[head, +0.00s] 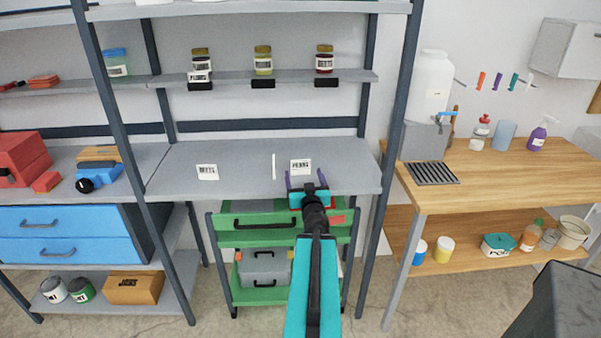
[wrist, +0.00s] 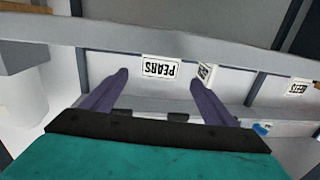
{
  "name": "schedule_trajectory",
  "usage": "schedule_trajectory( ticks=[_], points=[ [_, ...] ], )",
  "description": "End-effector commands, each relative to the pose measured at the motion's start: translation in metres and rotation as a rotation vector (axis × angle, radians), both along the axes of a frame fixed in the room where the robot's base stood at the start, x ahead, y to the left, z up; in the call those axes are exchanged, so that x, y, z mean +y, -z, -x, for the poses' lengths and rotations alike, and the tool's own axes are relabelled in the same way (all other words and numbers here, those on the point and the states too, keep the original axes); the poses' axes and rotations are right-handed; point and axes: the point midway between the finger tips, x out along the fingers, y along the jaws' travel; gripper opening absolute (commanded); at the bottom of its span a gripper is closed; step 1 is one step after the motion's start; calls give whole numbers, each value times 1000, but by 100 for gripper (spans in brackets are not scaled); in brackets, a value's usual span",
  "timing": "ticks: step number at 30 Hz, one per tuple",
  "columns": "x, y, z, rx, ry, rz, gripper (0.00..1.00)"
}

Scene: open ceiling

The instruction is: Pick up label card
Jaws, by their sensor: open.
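A white label card reading PEARS (head: 300,166) stands at the front of the middle grey shelf. In the wrist view the PEARS card (wrist: 160,69) appears upside down, just beyond and between my fingertips. My gripper (head: 305,178) has purple fingers and is open and empty. Its fingers (wrist: 158,84) point at the card, with no visible contact. A second card (head: 274,166) stands nearly edge-on to the left; it also shows in the wrist view (wrist: 207,74). A card that seems to read BEETS (head: 207,172) stands further left.
The upper shelf holds a plum jar (head: 200,60), a yellow-brown jar (head: 263,65) and a red jar (head: 325,62), with black holders at its edge. A PLUMS card (head: 199,76) sits in the left holder. A green cart (head: 262,236) stands below. Most of the middle shelf is bare.

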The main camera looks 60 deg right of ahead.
Motion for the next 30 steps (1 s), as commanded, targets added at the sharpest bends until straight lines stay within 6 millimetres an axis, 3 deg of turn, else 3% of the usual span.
schedule_trajectory(
  ticks=[7, 17, 30],
  points=[
    [-3, 2, -1, -2, 8, 5, 80],
    [-23, 0, -18, 0, 7, 4, 80],
    [-24, -1, -19, -1, 7, 3, 80]
  ],
)
